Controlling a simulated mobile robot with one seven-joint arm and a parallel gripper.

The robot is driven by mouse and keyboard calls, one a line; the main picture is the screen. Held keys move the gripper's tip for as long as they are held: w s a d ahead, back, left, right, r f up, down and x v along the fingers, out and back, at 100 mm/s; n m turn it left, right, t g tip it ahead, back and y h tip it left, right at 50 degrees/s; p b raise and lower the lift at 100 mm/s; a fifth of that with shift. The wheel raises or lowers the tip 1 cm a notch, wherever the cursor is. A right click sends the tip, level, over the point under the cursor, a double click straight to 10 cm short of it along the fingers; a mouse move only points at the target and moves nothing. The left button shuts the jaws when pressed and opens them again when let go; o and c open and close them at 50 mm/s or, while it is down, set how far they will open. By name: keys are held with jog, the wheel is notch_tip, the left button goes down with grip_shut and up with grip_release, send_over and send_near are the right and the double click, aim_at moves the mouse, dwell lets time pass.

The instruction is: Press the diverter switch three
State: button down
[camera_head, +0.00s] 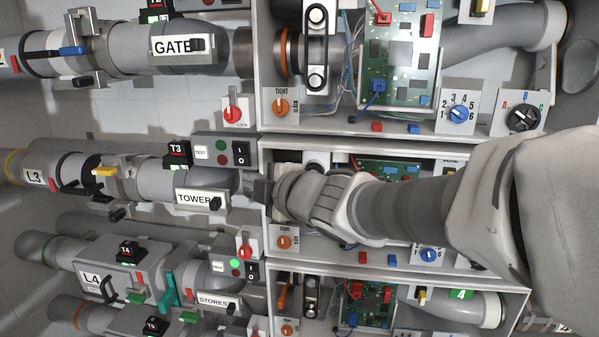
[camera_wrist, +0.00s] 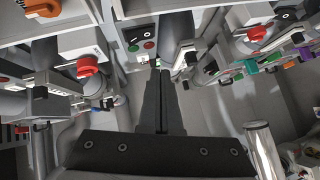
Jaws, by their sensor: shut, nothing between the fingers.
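No label reading "diverter" is legible. On the row marked L3 (camera_head: 37,178), a black block labelled T3 (camera_head: 179,151) stands beside a grey control box (camera_head: 211,140) with a TEST button, a green and a red lamp and a black I/O rocker switch (camera_head: 241,154). My gripper (camera_head: 262,190) is just below and right of this box in the head view. In the wrist view my gripper (camera_wrist: 165,77) is shut and empty. Its fingertips point toward a similar box (camera_wrist: 129,30) with a rocker and two lamps. I cannot tell whether they touch it.
A TOWER plate (camera_head: 193,200) with a black latch lies left of the gripper. Cabinets with circuit boards (camera_head: 400,60) surround my arm. Red knobs (camera_wrist: 87,66) flank the wrist view.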

jog(key=shift+f+v, duration=0.2)
jog(key=shift+v, duration=0.75)
jog(key=shift+f+v, duration=0.25)
jog(key=shift+v, duration=0.75)
jog(key=shift+s, duration=0.1)
jog(key=s+d+f+m+h, duration=0.2)
jog(key=d+m+h, duration=0.4)
jog(key=d, duration=0.4)
jog(key=s+d+f+m+h, duration=0.1)
jog(key=d+m+h, duration=0.3)
jog(key=d+m, duration=0.5)
jog(key=s+d+f+m+g, duration=0.2)
jog(key=s+f+m+g, duration=0.1)
jog(key=s, duration=0.5)
jog(key=s+d+f+m+g, duration=0.2)
jog(key=s+f+m, duration=0.3)
jog(key=s, duration=0.3)
jog(key=shift+d+f+m+g, duration=0.4)
jog(key=shift+d+f, duration=0.1)
jog(key=shift+d, duration=0.3)
jog(key=c, duration=1.5)
grip_release()
jog(key=shift+c, duration=0.2)
